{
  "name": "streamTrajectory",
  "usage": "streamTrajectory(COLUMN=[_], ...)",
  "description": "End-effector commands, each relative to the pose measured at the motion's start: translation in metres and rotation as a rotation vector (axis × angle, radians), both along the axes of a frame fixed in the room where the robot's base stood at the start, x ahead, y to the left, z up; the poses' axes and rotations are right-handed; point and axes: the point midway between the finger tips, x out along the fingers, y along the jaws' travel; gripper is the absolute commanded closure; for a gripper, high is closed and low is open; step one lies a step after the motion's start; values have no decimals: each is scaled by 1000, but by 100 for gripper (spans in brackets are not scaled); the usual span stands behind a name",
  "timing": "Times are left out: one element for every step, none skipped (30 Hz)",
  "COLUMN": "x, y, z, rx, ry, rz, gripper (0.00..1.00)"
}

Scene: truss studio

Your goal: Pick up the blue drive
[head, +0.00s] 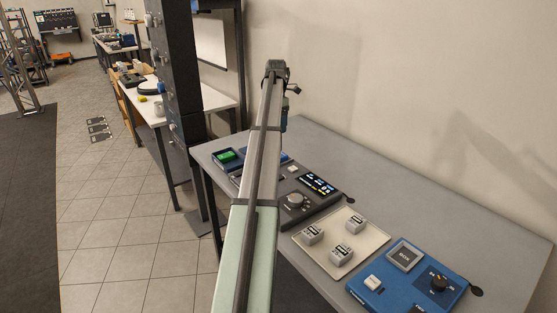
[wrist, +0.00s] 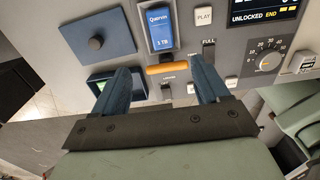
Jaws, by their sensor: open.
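The blue drive (wrist: 160,27), labelled "Quorvin 1 TB", shows in the wrist view at the top middle, seated against a grey console panel (wrist: 120,22). The drive lies just beyond the fingertips, roughly in line with the gap. An orange bar (wrist: 167,69) sits below the drive, between the fingertips in the picture. In the head view my arm hides the drive, and my fingers cannot be made out.
In the wrist view a blue plate with a knob (wrist: 96,43) lies left; a PLAY button (wrist: 204,16), dial (wrist: 266,60) and display lie right. In the head view the grey table (head: 420,195) also carries a tray (head: 370,240) of white blocks and a blue control panel (head: 400,290).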

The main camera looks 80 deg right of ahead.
Motion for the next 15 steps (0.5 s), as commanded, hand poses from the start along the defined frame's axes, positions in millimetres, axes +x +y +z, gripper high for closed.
streamTrajectory(x=[-1, -1, -1, 0, 0, 0, 0, 0, 0, 0, 0, 0, 0, 0, 0], y=[0, 0, 1, 1, 1, 1, 2, 2, 2, 2, 2, 2, 2, 2, 1], z=[-3, -5, -9, -12, -16, -21, -25, -30, -37, -43, -48, -55, -60, -65, -71], rx=[1, 1, 1, 1, 2, 2, 2, 1, 2, 2, 3, 3, 2, 1, 2], ry=[0, 0, 0, 0, 1, 1, 1, 0, 1, 1, 0, 0, 1, 0, 1], rz=[1, 1, 1, 0, 0, 0, 0, 0, 0, 0, 0, 0, 0, 0, 0], gripper=[26, 26, 26, 26, 26, 26, 26, 26, 26, 26, 26, 26, 26, 26, 26])
